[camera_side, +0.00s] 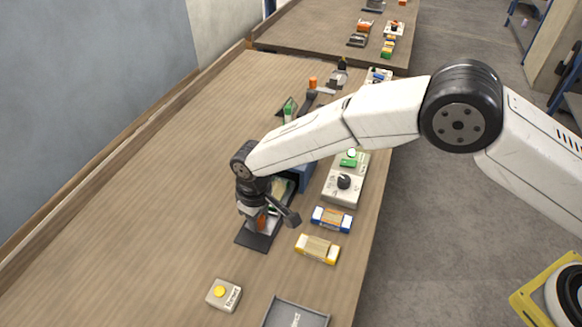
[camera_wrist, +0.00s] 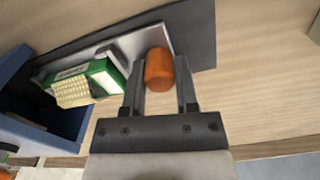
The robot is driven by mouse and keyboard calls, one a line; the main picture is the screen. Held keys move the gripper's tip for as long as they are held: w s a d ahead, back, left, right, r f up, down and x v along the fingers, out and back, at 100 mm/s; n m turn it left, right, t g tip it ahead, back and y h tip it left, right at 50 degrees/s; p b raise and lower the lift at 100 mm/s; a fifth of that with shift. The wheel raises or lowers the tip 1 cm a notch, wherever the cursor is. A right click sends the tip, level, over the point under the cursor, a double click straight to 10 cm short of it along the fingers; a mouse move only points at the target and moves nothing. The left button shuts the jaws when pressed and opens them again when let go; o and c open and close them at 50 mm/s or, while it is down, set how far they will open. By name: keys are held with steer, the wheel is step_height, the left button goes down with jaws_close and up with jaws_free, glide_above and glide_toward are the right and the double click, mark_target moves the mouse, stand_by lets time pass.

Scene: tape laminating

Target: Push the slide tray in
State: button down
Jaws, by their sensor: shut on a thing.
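The slide tray (camera_wrist: 130,45) is a light grey plate with an orange knob (camera_wrist: 158,72) at its outer end. My gripper (camera_wrist: 160,62) is shut on the orange knob, one finger on each side. A green-and-white box with a beige patterned part (camera_wrist: 85,82) lies on the tray. The tray sticks out of a blue housing (camera_wrist: 22,75), with the box close to its opening. A dark base plate (camera_wrist: 200,35) lies under the tray. In the side view my gripper (camera_side: 262,220) hides most of the tray, and the blue housing (camera_side: 304,177) is partly behind my arm.
A grey control box with a black knob (camera_side: 343,184) stands right of the housing. A blue-and-white box (camera_side: 332,219) and a yellow-and-white box (camera_side: 317,249) lie nearby. The table's left side is clear.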

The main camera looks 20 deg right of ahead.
steer(key=w+d, duration=0.3)
steer(key=shift+w+d, duration=0.35)
steer(key=c, duration=0.7)
jaws_free()
steer(key=shift+o, duration=0.2)
steer(key=shift+r, duration=3.9)
